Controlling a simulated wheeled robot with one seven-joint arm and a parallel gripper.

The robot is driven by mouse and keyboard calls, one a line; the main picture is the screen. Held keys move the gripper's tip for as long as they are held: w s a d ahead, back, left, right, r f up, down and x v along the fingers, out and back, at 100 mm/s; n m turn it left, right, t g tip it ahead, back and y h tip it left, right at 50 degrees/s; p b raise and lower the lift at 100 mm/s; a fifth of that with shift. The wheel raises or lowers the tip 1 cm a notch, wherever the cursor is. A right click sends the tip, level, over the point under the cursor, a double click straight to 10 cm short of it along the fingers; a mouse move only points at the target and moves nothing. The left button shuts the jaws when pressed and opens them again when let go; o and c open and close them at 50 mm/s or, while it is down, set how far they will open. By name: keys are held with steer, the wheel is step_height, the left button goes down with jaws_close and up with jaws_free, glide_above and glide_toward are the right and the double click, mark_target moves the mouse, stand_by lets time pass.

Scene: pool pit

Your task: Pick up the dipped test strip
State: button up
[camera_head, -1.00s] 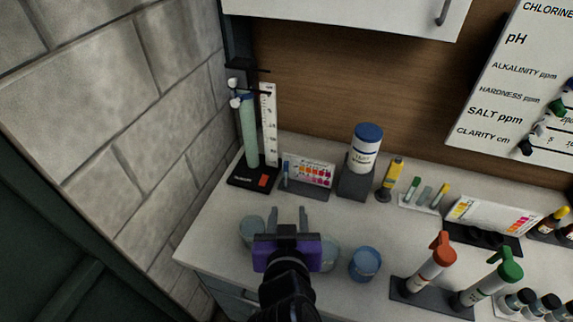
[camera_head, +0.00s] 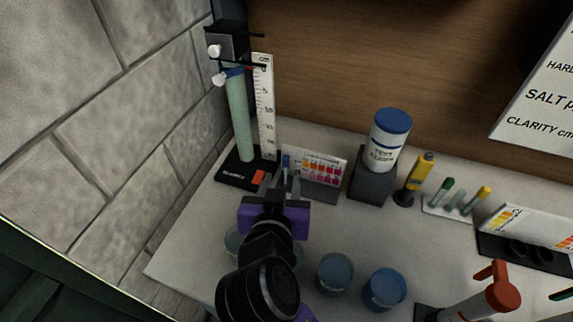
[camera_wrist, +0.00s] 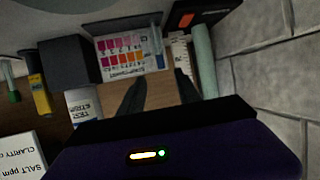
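The test strip (camera_head: 286,163), a thin piece with a blue upper part, stands upright at the left end of the colour chart holder (camera_head: 318,168). In the wrist view the strip (camera_wrist: 158,42) shows beside the chart (camera_wrist: 122,48), in line with the gap between my fingers and beyond their tips. My gripper (camera_head: 281,184) is open, just in front of the strip. The fingers (camera_wrist: 159,78) are apart with nothing seen held between them. My purple gripper body and arm hide the counter below. Whether the fingertips reach around the strip I cannot tell.
A clarity tube stand (camera_head: 240,120) with a ruler is close on the left, by the block wall. A test strip bottle (camera_head: 385,147) on a dark block stands right. Some counter between is free.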

mark_target(285, 164)
steer(key=p+x, duration=0.2)
steer(key=x, duration=0.6)
steer(key=shift+f, duration=0.15)
jaws_close()
